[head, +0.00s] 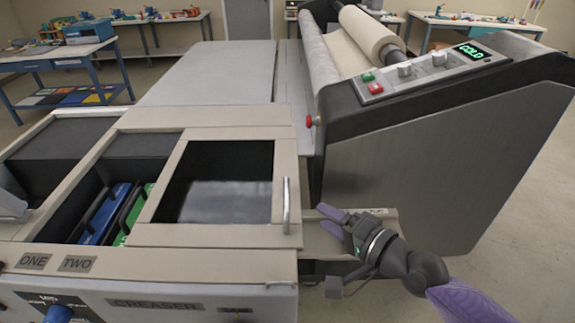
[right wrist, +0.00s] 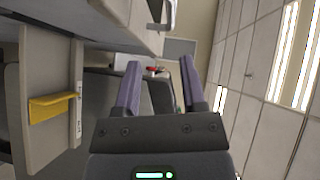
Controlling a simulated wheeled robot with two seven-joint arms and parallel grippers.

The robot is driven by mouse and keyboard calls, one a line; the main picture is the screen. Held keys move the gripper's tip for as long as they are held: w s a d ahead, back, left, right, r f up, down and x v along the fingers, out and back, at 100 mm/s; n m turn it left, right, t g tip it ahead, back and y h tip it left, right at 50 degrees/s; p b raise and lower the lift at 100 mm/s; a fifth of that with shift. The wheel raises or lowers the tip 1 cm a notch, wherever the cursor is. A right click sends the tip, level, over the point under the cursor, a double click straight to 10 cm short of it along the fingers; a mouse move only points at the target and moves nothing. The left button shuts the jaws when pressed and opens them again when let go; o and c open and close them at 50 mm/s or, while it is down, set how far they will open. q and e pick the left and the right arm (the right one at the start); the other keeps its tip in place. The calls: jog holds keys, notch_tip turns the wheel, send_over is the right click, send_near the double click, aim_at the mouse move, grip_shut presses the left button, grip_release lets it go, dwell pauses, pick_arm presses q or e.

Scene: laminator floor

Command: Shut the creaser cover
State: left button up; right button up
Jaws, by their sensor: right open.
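The creaser cover (head: 279,150) is a beige frame around a dark, glossy window on top of the creaser housing (head: 210,262). To its left the bay is open, showing a blue piece (head: 101,220) and a green piece (head: 136,215) inside. A pale upright bar handle (head: 286,205) stands near the cover's right edge. My right gripper (head: 328,220) is open and empty, just right of the handle and apart from it. Its two purple fingers (right wrist: 160,75) also show in the right wrist view, with nothing between them. My left gripper is not in view.
The laminator (head: 420,150), with rolls and a green "COLD" display, stands close behind my right gripper. A small ledge (head: 325,240) juts out below the gripper. A yellow tab (right wrist: 52,107) shows in the right wrist view. Open floor lies at the right.

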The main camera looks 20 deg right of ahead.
aim_at(286, 193)
jog(key=shift+y, duration=0.3)
jog(key=x, duration=0.6)
jog(key=r+x, duration=0.1)
jog(key=x, duration=0.3)
jog(key=shift+s+a, duration=0.1)
jog(key=shift+a, duration=0.35)
grip_shut()
dwell(0.4)
